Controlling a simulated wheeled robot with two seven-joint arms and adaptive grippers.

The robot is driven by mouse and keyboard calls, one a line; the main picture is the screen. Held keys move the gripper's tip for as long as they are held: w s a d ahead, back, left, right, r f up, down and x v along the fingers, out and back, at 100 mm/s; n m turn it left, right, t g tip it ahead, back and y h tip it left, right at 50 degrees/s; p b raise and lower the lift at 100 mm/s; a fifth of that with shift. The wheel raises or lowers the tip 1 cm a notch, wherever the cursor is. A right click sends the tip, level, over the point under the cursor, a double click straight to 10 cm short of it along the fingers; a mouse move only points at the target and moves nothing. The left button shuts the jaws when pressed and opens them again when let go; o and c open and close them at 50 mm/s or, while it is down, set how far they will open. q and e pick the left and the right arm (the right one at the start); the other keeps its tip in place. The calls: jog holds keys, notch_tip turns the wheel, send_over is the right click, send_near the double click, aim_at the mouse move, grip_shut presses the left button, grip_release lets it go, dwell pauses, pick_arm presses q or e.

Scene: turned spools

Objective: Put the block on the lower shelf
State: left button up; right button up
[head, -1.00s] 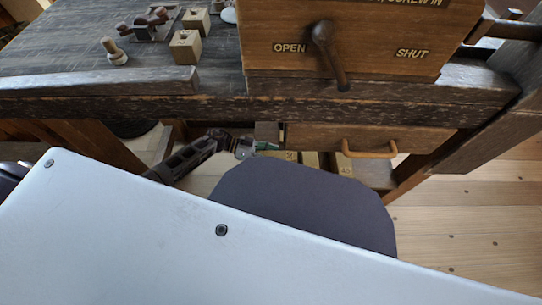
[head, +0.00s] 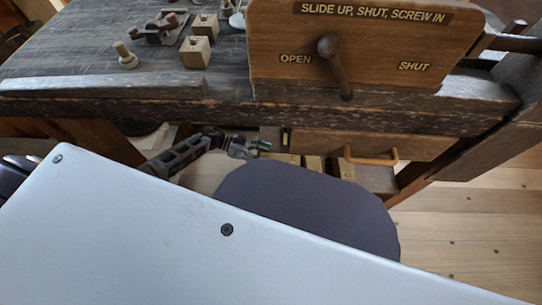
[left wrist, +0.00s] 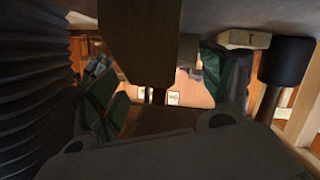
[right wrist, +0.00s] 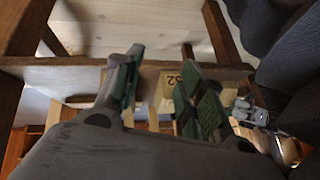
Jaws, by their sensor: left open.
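My left gripper (head: 258,147) is under the bench, beside the left end of the lower shelf, with green-padded fingers. In the left wrist view its fingers (left wrist: 165,85) stand apart with nothing held between them. A pale block marked T (left wrist: 246,39) shows close to the right finger. Pale blocks (head: 314,163) stand on the lower shelf (head: 375,179), partly hidden by my own body. In the right wrist view my right gripper (right wrist: 158,88) has its fingers apart; a numbered pale block (right wrist: 168,92) shows beyond them, partly covered. I cannot tell which block is the task's.
A drawer (head: 370,145) with a wooden handle hangs above the shelf. On the bench top are a lever box (head: 400,35), two wooden blocks (head: 195,53), a turned spool (head: 126,56) and a plane-like tool (head: 158,30). Bench legs hem in the shelf; bare floor lies at the right.

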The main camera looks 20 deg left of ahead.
pick_arm(q)
jog(key=w+p+v, duration=0.1)
jog(key=v, duration=0.6)
jog(key=shift+s+a+p, duration=0.2)
jog(key=shift+s+p, duration=0.2)
jog(key=shift+s, duration=0.1)
pick_arm(e)
jog(key=shift+g+h, duration=0.4)
jog(key=shift+g, duration=0.1)
jog(key=r, duration=0.2)
jog(key=d+r, duration=0.1)
jog(key=r, duration=0.1)
jog(key=shift+r, duration=0.15)
